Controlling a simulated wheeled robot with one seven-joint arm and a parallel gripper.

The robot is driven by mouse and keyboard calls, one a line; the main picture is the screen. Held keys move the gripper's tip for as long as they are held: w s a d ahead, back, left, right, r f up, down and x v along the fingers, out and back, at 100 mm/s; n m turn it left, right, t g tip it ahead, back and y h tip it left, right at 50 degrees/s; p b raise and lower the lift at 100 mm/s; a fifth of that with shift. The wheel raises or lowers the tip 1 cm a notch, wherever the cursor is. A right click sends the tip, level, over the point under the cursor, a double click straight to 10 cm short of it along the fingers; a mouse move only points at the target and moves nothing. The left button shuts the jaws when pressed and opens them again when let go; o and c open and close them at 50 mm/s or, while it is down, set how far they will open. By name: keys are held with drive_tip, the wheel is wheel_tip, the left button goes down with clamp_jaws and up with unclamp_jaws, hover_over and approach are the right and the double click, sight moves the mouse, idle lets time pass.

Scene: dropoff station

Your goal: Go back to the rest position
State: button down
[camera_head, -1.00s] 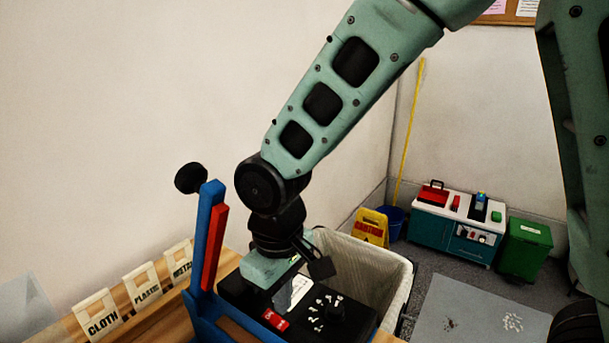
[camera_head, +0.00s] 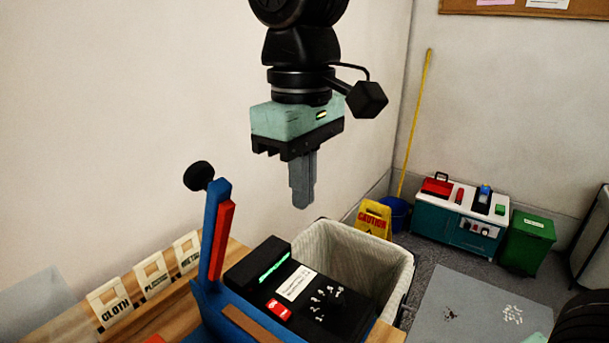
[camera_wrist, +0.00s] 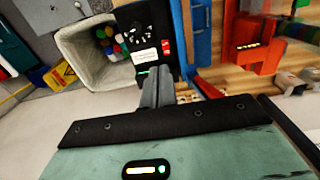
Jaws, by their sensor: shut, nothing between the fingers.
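My gripper (camera_head: 301,190) points straight down in the head view, with its fingers together and nothing between them. It hangs in the air above the black panel box (camera_head: 310,295) and the lined bin. In the wrist view the shut fingers (camera_wrist: 156,82) reach toward the black box (camera_wrist: 140,38), which has a lit green strip, a white label and a red part.
The blue stand with a red lever (camera_head: 218,240) rises left of the box. A lined bin (camera_head: 397,275) stands behind it, holding several coloured items in the wrist view. Cloth, plastic and metal signs (camera_head: 112,303) line the wooden table. A caution sign (camera_head: 374,218) stands behind.

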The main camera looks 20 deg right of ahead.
drive_tip(key=shift+s+r, duration=0.1)
drive_tip(key=shift+r, duration=0.4)
